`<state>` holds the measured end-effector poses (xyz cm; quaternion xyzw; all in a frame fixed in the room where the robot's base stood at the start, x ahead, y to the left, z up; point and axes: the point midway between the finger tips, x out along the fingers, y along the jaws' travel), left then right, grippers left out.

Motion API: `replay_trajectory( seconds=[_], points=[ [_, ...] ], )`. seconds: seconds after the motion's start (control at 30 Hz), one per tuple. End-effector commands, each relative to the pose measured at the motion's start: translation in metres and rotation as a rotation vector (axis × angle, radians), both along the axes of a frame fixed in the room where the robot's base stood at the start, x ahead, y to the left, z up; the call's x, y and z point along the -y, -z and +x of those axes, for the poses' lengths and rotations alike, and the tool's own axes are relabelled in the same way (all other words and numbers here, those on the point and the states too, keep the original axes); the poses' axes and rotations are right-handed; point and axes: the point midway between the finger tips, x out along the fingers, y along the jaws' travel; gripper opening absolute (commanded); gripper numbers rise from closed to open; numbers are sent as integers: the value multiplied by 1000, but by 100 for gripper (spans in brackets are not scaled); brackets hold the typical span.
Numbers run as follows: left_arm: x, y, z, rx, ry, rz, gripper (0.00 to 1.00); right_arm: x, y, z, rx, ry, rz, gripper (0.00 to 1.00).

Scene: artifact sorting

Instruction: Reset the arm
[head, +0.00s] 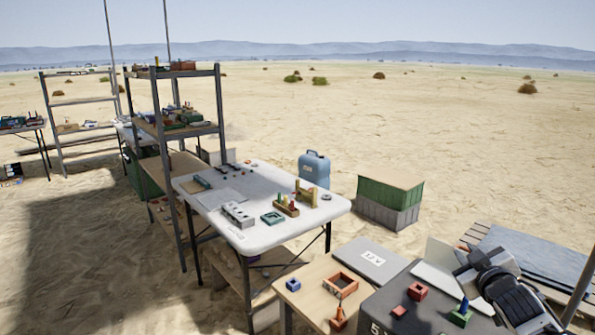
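My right arm comes in from the lower right, and its gripper (472,272) is above the right side of the dark grey case top. The view does not show clearly whether its fingers are apart, and I see nothing held in it. A green block with a blue peg (461,313) stands on the case below it. My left gripper is not in view.
A dark case (375,303) carries red blocks (417,291). Beside it, a wooden table (308,297) holds a brown open frame (340,285) and a blue block (293,284). A white folding table (262,236) stands behind, beside a metal shelf (177,195). Open sand lies beyond.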

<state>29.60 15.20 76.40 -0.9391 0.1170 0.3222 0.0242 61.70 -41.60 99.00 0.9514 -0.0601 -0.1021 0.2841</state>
Motion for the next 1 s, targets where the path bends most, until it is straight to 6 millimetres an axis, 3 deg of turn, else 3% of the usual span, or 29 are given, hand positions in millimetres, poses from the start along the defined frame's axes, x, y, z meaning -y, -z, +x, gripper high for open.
replay_trajectory(
  seconds=[0.03, 0.2, 0.3, 0.43, 0.6, 0.7, 0.8, 1.0],
  points=[
    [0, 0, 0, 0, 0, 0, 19, -22, 31, -14, -42, -30, 29, 20],
    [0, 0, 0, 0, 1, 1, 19, -94, 116, -74, -170, -115, 136, 20],
    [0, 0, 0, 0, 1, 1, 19, -137, 159, -122, -247, -154, 215, 20],
    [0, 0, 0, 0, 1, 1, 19, -190, 199, -193, -345, -184, 335, 20],
    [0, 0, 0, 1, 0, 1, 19, -239, 222, -274, -446, -182, 477, 20],
    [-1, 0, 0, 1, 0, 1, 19, -255, 224, -304, -480, -171, 533, 20],
    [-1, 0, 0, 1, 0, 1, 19, -263, 224, -318, -497, -163, 561, 20],
    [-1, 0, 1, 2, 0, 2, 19, -264, 225, -321, -501, -162, 565, 20]
  ],
)
